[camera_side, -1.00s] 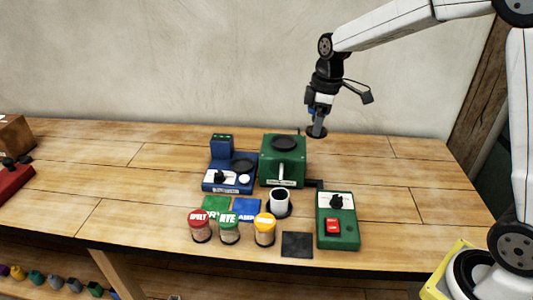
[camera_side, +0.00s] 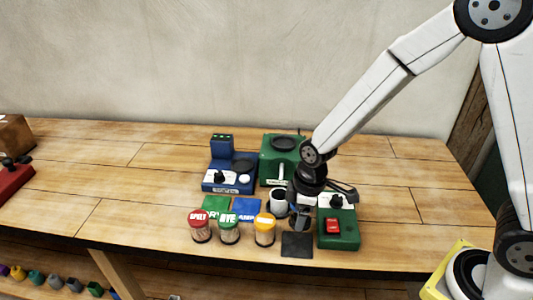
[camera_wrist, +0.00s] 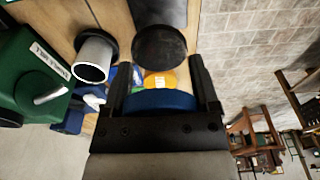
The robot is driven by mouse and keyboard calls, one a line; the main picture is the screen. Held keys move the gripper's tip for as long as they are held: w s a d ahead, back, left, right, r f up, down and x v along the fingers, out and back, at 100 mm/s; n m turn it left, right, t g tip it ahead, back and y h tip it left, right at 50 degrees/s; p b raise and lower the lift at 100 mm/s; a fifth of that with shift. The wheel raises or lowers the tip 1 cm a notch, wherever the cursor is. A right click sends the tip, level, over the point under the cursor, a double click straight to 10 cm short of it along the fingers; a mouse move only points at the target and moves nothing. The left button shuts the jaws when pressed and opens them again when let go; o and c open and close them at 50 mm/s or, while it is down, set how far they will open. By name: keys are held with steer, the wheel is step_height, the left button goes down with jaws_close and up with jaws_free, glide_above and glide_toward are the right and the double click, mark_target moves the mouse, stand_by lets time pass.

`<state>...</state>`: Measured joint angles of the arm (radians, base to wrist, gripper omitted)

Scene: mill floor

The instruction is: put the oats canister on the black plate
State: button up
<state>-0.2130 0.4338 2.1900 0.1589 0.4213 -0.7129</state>
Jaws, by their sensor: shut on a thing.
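My gripper (camera_side: 300,214) points down at the front of the bench, just behind the black plate (camera_side: 297,246). It is shut on a blue-lidded canister (camera_wrist: 160,100), which I take for the oats canister; its label cannot be read. The blue lid sits between the fingers in the wrist view. The canister is mostly hidden by my wrist in the side view, and I cannot tell its exact height above the bench. The black plate is a flat dark square with its visible part bare.
Red-lidded (camera_side: 200,228), green-lidded (camera_side: 229,230) and yellow-lidded (camera_side: 265,231) canisters stand left of the plate. A white cup (camera_side: 278,202) stands close behind my gripper. A green switch box (camera_side: 338,232) is on the right, with a green mill (camera_side: 270,168) and blue scale (camera_side: 222,180) behind.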

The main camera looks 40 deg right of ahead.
glide_above(295, 243)
steer(key=shift+s+d+f, duration=0.1)
steer(key=shift+s+f, duration=0.05)
steer(key=shift+f, duration=2.05)
steer(key=shift+f, duration=1.8)
steer(key=shift+f, duration=0.1)
steer(key=o, duration=1.3)
steer(key=shift+s+d+r, duration=0.2)
steer(key=shift+r, duration=1.85)
steer(key=shift+s+d+r, duration=0.15)
steer(key=shift+r, duration=1.85)
steer(key=shift+s+d+r, duration=0.2)
steer(key=shift+r, duration=1.85)
